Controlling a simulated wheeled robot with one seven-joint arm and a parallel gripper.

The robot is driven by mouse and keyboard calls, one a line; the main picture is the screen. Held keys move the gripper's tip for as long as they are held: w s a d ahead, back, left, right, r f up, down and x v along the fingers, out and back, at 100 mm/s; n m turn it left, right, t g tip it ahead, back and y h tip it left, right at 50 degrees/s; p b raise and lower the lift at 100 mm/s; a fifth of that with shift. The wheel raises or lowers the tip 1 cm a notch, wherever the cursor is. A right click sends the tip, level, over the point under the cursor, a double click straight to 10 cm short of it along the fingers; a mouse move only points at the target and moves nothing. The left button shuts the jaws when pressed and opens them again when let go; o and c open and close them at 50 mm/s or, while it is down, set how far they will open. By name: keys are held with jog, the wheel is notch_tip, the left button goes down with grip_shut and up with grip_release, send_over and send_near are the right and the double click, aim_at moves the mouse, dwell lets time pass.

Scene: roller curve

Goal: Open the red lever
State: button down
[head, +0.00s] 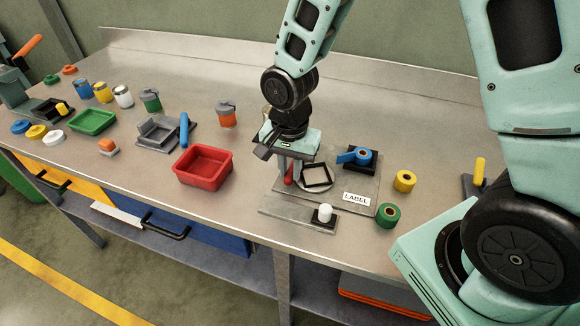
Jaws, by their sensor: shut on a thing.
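The red lever (289,174) is a small red upright piece at the left of a grey fixture plate (362,184) on the bench. My gripper (289,168) reaches down over it from above, with its fingers at the lever. The gripper is shut on the red lever. The lever's upper part is hidden by the fingers and the gripper body. A black square frame on a round base (317,176) stands just right of the lever.
A red bin (203,166) stands left. Yellow (404,181) and green (388,215) rolls lie right. Bare bench lies behind the gripper.

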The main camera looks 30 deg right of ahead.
jog(key=shift+w+a+m+b, duration=0.4)
jog(key=shift+w+a+m, duration=0.35)
jog(key=shift+w+m, duration=0.2)
jog(key=shift+w+a+m, duration=0.4)
jog(key=shift+w+m, duration=0.25)
jog(key=shift+m, duration=0.1)
jog(key=shift+w+a+r+m+p, duration=0.1)
jog(key=shift+w+a+m+p, duration=0.15)
jog(key=shift+w+m, duration=0.3)
jog(key=shift+w+a+m+p, duration=0.2)
jog(key=shift+w+m, duration=0.25)
jog(key=shift+w, duration=0.05)
jog(key=shift+w+a+m+p, duration=0.15)
jog(key=shift+w+m+p, duration=0.25)
jog(key=shift+w+m, duration=0.5)
jog(key=c, duration=1.3)
grip_release()
